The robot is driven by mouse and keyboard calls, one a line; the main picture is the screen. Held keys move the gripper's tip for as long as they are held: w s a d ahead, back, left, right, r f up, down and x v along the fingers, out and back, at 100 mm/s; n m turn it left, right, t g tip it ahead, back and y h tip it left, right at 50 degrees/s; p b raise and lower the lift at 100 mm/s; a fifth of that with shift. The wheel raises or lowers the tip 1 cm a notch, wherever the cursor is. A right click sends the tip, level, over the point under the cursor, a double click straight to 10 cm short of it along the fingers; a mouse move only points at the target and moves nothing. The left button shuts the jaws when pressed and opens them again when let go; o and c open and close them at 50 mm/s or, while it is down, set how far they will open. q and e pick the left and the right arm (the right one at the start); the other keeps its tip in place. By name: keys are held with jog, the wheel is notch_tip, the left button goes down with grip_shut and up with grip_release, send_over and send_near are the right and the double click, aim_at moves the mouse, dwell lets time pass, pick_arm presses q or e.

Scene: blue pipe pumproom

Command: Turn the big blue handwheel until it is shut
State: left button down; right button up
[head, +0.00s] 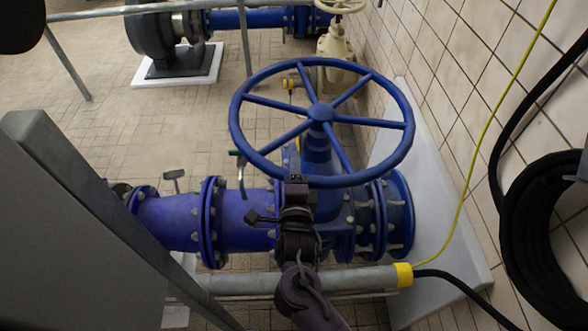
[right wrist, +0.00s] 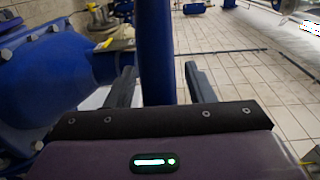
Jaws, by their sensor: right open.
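The big blue handwheel (head: 320,112) sits on top of a blue valve (head: 345,215), with several spokes running from its hub to the rim. My right gripper (head: 297,180) is at the near side of the rim, just below it in the head view. In the right wrist view, the two fingers of the right gripper (right wrist: 160,80) are apart. A blue bar, which looks like part of the handwheel (right wrist: 155,45), stands upright between them. I cannot tell whether either finger touches it. My left gripper is not in view.
A grey panel (head: 80,220) stands at the left. A grey rail (head: 245,283) with a yellow end runs below the valve. A tiled wall, a yellow cable (head: 500,100) and a coiled black hose (head: 515,220) are at the right. A cream handwheel valve (head: 335,45) stands behind.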

jog(key=shift+s+f, duration=0.15)
jog(key=shift+s, duration=0.15)
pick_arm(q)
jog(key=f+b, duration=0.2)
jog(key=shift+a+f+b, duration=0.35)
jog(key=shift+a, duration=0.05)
pick_arm(e)
jog(key=s, duration=0.7)
jog(key=shift+d+r, duration=0.15)
jog(key=shift+r, duration=0.2)
jog(key=shift+s, duration=0.1)
